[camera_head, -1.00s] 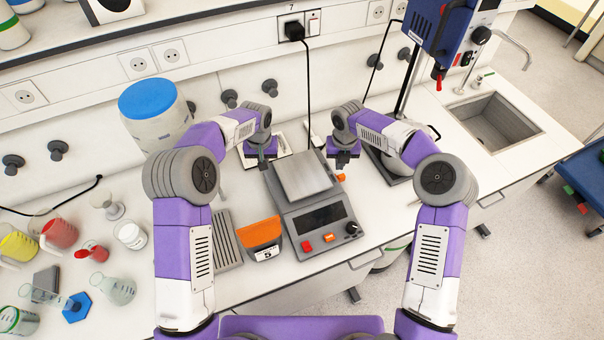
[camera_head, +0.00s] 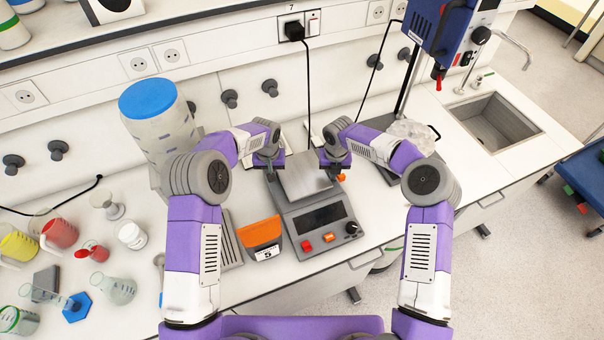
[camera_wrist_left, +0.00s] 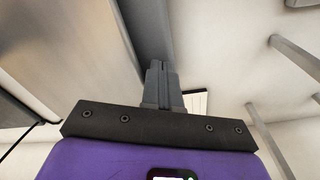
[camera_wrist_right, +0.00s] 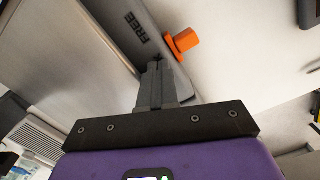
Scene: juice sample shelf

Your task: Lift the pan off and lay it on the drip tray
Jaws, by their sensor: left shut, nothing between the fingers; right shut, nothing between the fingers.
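The square metal pan (camera_head: 303,178) sits on the grey balance (camera_head: 318,218) in the middle of the bench. My left gripper (camera_head: 270,170) is shut and empty at the pan's left side. My right gripper (camera_head: 334,166) is shut and empty at its right side. The pan also fills the left of the left wrist view (camera_wrist_left: 60,45) and of the right wrist view (camera_wrist_right: 65,60), close to the fingertips. I cannot tell whether the fingers touch it. A grey ribbed tray, seemingly the drip tray (camera_head: 231,243), lies left of the balance, partly hidden by my left arm.
An orange holder (camera_head: 262,232) stands between the ribbed tray and the balance. A big blue-lidded jar (camera_head: 155,125) stands behind my left arm. Several flasks and beakers crowd the bench at left. A stand with a blue device (camera_head: 440,40) and a sink (camera_head: 495,120) are at right.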

